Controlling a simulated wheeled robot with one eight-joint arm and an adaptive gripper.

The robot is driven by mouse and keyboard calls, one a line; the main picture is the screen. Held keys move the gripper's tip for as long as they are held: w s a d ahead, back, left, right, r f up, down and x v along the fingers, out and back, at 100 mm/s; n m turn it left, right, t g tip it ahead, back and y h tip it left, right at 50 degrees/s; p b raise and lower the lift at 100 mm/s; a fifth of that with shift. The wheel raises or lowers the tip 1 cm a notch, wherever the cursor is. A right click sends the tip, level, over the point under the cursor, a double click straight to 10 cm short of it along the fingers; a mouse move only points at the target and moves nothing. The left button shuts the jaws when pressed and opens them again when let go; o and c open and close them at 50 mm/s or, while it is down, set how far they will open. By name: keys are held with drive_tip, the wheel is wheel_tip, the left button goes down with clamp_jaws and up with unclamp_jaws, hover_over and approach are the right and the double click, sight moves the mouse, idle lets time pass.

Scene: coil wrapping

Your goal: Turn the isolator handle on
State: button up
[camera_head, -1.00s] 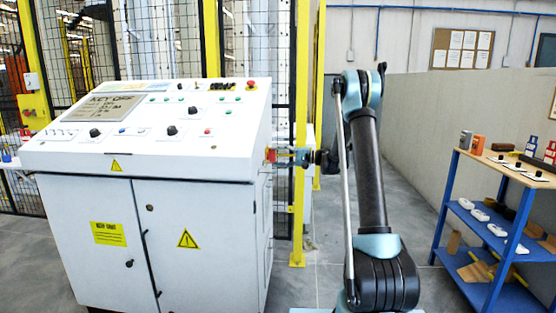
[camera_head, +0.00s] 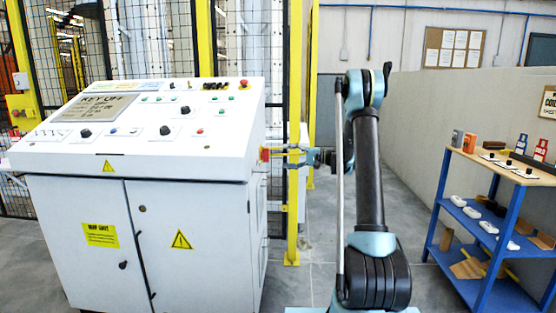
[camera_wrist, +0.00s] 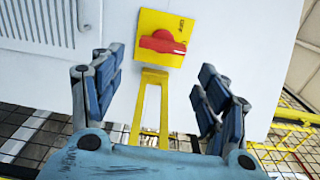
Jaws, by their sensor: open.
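The isolator is a red handle (camera_wrist: 162,42) on a yellow square plate (camera_wrist: 176,21) fixed to the white cabinet's side wall. In the wrist view the red handle lies crosswise on the plate, with small sideways lettering that is hard to read. In the head view the isolator (camera_head: 264,154) shows small and edge-on at the console's right side. My gripper (camera_wrist: 158,88) is open and empty, with one finger on each side of the picture below the plate. In the head view my gripper (camera_head: 290,157) faces the isolator from the right, with a small gap between them.
The white control console (camera_head: 140,230) has knobs and buttons on its sloped top. A blue shelf (camera_head: 485,215) with small parts stands at the right. Floor between shelf and my arm is clear.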

drive_tip(key=shift+d, duration=2.1)
drive_tip(key=s+r+h, duration=0.2)
drive_tip(key=s+h, duration=0.7)
drive_tip(key=s, duration=1.8)
drive_tip(key=s+d+f+h, duration=0.3)
drive_tip(key=s+d+f, duration=0.1)
drive_tip(key=s, duration=0.4)
drive_tip(key=s+d+f+t+h, duration=0.1)
drive_tip(key=s+d+f+h, duration=0.2)
drive_tip(key=s, duration=0.6)
drive_tip(key=s+d+f+h, duration=0.3)
drive_tip(key=s+d+f, duration=0.4)
drive_tip(key=s+d, duration=0.1)
drive_tip(key=shift+s+n+t, duration=0.3)
drive_tip(key=shift+s+n, duration=0.1)
drive_tip(key=shift+s, duration=0.25)
drive_tip(key=shift+d, duration=0.1)
